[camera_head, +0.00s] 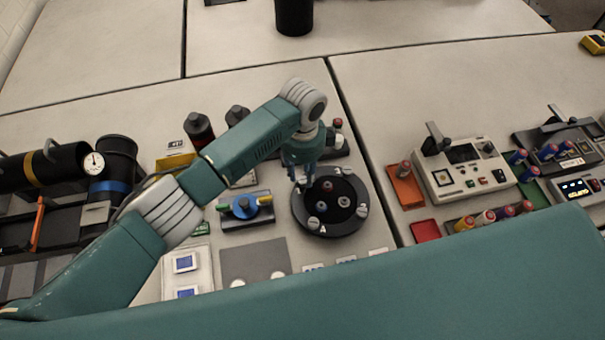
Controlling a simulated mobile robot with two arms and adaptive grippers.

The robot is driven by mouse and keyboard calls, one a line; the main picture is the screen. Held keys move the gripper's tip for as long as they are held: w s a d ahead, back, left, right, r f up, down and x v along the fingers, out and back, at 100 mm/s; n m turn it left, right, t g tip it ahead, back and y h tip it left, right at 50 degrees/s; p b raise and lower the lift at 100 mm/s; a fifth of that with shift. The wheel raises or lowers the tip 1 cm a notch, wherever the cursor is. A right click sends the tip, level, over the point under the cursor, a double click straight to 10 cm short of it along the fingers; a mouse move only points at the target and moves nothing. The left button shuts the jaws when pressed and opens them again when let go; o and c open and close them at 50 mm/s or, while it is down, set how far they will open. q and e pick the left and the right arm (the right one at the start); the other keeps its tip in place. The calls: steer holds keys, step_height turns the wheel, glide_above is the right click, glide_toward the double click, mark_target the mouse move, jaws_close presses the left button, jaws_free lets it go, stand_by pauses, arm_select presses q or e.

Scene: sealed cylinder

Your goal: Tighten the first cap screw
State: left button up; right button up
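A round black fixture (349,225) lies on the bench near the middle of the view, with a darker recess holding a few small coloured round parts. Small grey cap screws sit on its rim: one at the front left (313,222) near a letter A, one at the right (362,210), and one at the back (347,171). My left gripper (303,182) points down over the rim's back left and hides that part. Whether its fingers hold a screw there is too small to tell. My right gripper is out of view.
A blue valve-like part with a yellow handle (244,206) stands left of the fixture. Dark bottles (199,130) stand behind my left arm. A control box (463,175) and coloured cylinders stand right. A large teal link of mine covers the lower right.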

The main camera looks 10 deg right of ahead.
mark_target(303, 179)
arm_select(q)
steer(key=shift+s+a+f, duration=0.1)
steer(key=shift+s+f, duration=0.05)
step_height(303, 179, up, 12)
steer(key=shift+r, duration=0.1)
stand_by(0.6)
stand_by(0.4)
